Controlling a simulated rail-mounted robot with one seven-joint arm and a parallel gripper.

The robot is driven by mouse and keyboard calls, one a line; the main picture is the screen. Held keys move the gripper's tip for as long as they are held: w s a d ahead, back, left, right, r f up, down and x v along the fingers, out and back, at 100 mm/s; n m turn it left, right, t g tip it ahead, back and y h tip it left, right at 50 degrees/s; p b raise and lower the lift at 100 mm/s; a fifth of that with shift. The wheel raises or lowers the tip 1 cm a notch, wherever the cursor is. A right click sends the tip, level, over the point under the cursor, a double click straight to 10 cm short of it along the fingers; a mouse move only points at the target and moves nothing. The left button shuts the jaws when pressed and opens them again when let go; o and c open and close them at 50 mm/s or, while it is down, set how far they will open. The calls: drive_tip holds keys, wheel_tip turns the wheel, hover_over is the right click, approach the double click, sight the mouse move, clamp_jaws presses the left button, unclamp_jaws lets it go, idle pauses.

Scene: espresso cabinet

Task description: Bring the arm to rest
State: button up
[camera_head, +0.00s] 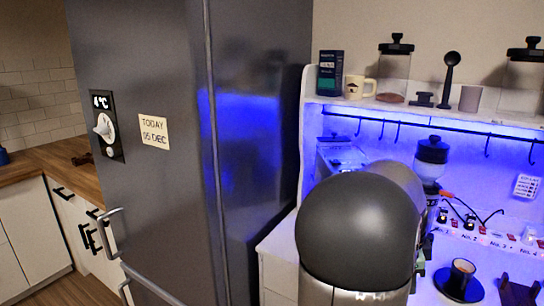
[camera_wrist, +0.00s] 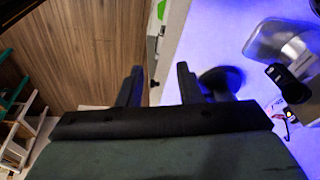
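My gripper (camera_wrist: 160,86) shows in the wrist view with its two dark fingers spread apart. I see nothing between them. The fingers reach over the edge of a pale counter lit blue, with wood-coloured floor to their left. A dark round thing, partly hidden by the right finger, lies just beside it. In the head view, my arm's large dark rounded link stands in front of the espresso cabinet (camera_head: 455,117) and hides much of its counter.
A tall grey fridge (camera_head: 150,200) stands left of the cabinet. A cup (camera_head: 462,272) sits on a dark blue saucer (camera_head: 445,285) at the right of the counter. A coffee grinder (camera_head: 432,152) and a power strip (camera_head: 490,236) are behind. Jars and a mug (camera_head: 357,87) stand on the top shelf.

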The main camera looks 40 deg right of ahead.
drive_tip(key=w+a+f+n+t+y+b, duration=0.1)
drive_tip(key=w+a+f+n, duration=0.1)
drive_tip(key=w+a+n, duration=0.45)
drive_tip(key=w+a+f+n+b, duration=0.1)
drive_tip(key=w+a+f+n, duration=0.15)
drive_tip(key=a, duration=0.75)
drive_tip(key=w+a+f+n+t+y+b, duration=0.1)
drive_tip(key=w+a+f+n, duration=0.15)
drive_tip(key=a+n, duration=0.45)
drive_tip(key=s+a+f+n+b, duration=0.1)
drive_tip(key=s+a+f+n, duration=0.1)
drive_tip(key=a+n, duration=0.3)
drive_tip(key=s+a+f+n+b, duration=0.1)
drive_tip(key=a+n, duration=0.5)
drive_tip(key=a, duration=0.7)
drive_tip(key=shift+s+a+f+y+b, duration=0.3)
drive_tip(key=shift+s+f+b, duration=0.1)
drive_tip(key=shift+s+f, duration=0.15)
